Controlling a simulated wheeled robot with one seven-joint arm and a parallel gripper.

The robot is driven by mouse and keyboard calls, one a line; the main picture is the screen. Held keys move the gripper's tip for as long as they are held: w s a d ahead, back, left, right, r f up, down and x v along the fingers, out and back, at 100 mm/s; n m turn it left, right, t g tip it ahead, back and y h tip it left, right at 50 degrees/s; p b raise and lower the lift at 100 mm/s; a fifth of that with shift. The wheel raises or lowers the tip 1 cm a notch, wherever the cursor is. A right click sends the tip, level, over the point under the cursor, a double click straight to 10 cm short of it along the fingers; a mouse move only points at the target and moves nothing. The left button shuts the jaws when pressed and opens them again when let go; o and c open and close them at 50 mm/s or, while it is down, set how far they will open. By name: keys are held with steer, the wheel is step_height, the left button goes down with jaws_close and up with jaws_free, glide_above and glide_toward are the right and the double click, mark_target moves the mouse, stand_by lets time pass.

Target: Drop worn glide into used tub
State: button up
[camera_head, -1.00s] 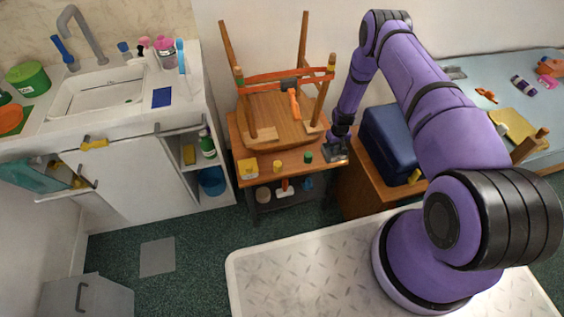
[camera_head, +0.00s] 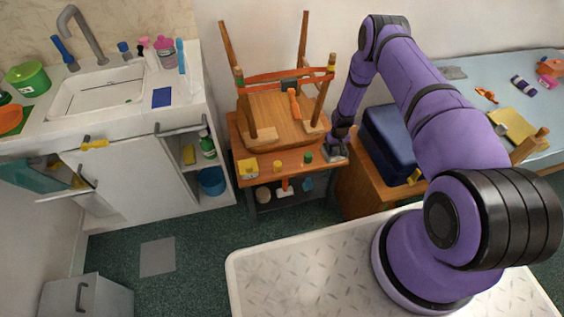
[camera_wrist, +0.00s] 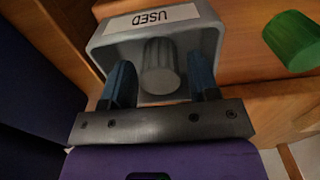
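The used tub (camera_wrist: 206,38) is a grey box with a white label reading USED, seen in the wrist view. In the head view the tub (camera_head: 335,153) stands at the right end of the wooden bench. A grey cylinder (camera_wrist: 160,68), which looks like the worn glide, is inside the tub's outline. My gripper (camera_wrist: 162,75) has its two blue fingers apart on either side of the glide, with a visible gap at each side. The glide's underside is hidden, so whether it rests on the tub floor cannot be told.
A green cylinder (camera_wrist: 293,40) is beside the tub; in the head view it stands on the bench front (camera_head: 308,158) near a yellow one (camera_head: 277,166). An upturned chair (camera_head: 265,115) occupies the bench. A dark blue case (camera_head: 388,143) stands close right of my arm.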

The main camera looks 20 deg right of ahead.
steer(key=shift+o, duration=0.7)
step_height(320, 180, up, 11)
steer(key=shift+f, duration=0.1)
stand_by(0.4)
